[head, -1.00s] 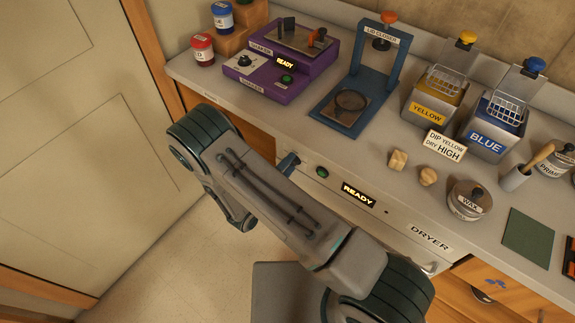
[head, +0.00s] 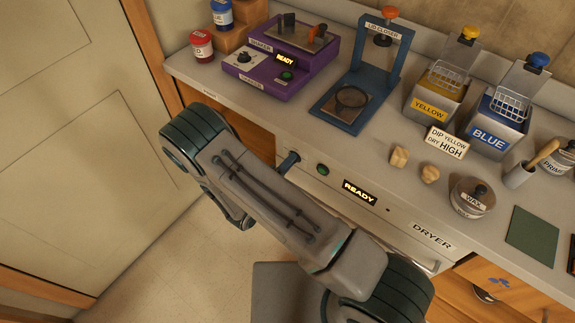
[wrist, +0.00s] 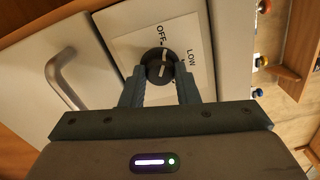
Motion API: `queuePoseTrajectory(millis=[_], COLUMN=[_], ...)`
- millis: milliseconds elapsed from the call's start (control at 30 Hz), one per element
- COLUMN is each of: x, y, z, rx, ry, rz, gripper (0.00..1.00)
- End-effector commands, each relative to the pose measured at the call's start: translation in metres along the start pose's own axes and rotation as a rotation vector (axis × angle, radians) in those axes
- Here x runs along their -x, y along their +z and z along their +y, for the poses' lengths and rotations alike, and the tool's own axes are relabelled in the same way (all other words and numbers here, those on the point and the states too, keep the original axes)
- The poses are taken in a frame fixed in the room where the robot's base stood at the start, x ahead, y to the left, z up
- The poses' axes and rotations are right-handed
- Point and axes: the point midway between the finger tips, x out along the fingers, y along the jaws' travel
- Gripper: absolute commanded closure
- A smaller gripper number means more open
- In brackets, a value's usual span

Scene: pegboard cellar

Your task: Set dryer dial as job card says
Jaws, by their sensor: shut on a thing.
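The dryer dial (wrist: 160,67) is a dark round knob with a white mark on its face, seen in the wrist view on a pale plate (wrist: 128,45). The labels OFF and LOW show beside it; no other setting label is readable, and I cannot tell exactly where the mark points. My gripper (wrist: 160,78) is shut on the dial, one finger on each side. The job card (head: 447,142) reads "DIP YELLOW DRY HIGH". The dryer (head: 433,237) has a green button (head: 322,169) and a display (head: 360,191) reading READY. My arm hides the dial in the head view.
On the bench stand a purple shaker (head: 280,62), a blue lid closer (head: 350,100), yellow (head: 430,106) and blue (head: 490,136) dip tanks, and a wax tin (head: 471,203). A curved handle (wrist: 65,78) is left of the dial. Open floor lies left of the bench.

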Motion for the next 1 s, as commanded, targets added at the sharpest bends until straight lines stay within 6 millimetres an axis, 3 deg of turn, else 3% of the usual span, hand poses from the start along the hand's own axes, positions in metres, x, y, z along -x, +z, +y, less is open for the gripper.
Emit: queuePoseTrajectory(millis=[1000], x=[0.0001], y=[-0.0006], z=[0.0036], rx=[-0.963], ry=[0.001], rz=[0.000], gripper=[0.95])
